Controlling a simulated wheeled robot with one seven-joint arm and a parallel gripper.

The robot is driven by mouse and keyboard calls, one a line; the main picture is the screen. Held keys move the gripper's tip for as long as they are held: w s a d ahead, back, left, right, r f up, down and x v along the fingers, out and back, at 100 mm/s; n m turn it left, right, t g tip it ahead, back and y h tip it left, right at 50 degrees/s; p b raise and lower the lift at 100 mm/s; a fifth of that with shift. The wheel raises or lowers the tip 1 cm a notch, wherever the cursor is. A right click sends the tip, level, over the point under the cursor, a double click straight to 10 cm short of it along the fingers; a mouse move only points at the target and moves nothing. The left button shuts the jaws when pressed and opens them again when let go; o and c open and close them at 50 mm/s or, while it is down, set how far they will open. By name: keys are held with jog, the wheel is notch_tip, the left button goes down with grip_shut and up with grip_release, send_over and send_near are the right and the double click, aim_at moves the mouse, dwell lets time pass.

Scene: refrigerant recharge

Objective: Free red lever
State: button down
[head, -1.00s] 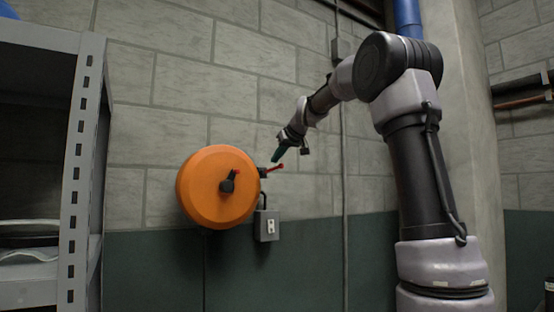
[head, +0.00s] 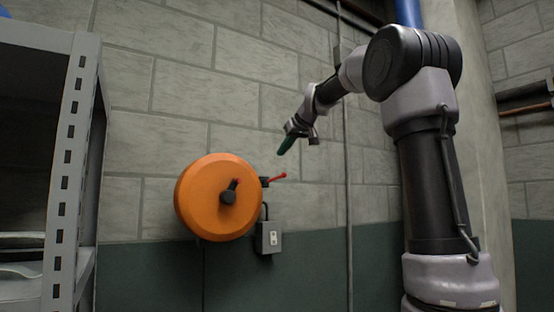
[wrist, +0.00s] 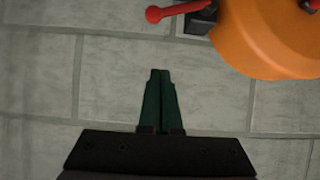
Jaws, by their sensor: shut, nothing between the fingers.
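The red lever (head: 278,177) sticks out to the right from a small dark fitting at the right side of an orange round housing (head: 212,198) on the wall. In the wrist view the red lever (wrist: 178,11) is at the top, its rounded end pointing left, with the orange housing (wrist: 265,40) to its right. My gripper (head: 281,152) is a little above the lever and apart from it. In the wrist view its green fingers (wrist: 159,74) are together with nothing between them, and bare wall shows between their tips and the lever.
A grey electrical box (head: 268,238) hangs below the housing's right side. A black knob with a red part (head: 229,193) is on the housing's face. A grey metal shelf (head: 72,170) stands at the left. A thin vertical conduit (head: 347,200) runs right of the lever.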

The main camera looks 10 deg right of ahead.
jog(key=shift+d+v, duration=0.2)
jog(key=shift+v, duration=1.95)
jog(key=s+a+f+m+g+h, duration=0.1)
jog(key=s+f+m+g, duration=0.3)
jog(key=s+f, duration=2.6)
jog(key=s+m, duration=0.2)
jog(key=m, duration=0.1)
jog(key=shift+a+m, duration=0.25)
jog(key=shift+m, duration=0.15)
jog(key=shift+s+r, duration=0.1)
jog(key=shift+w, duration=0.35)
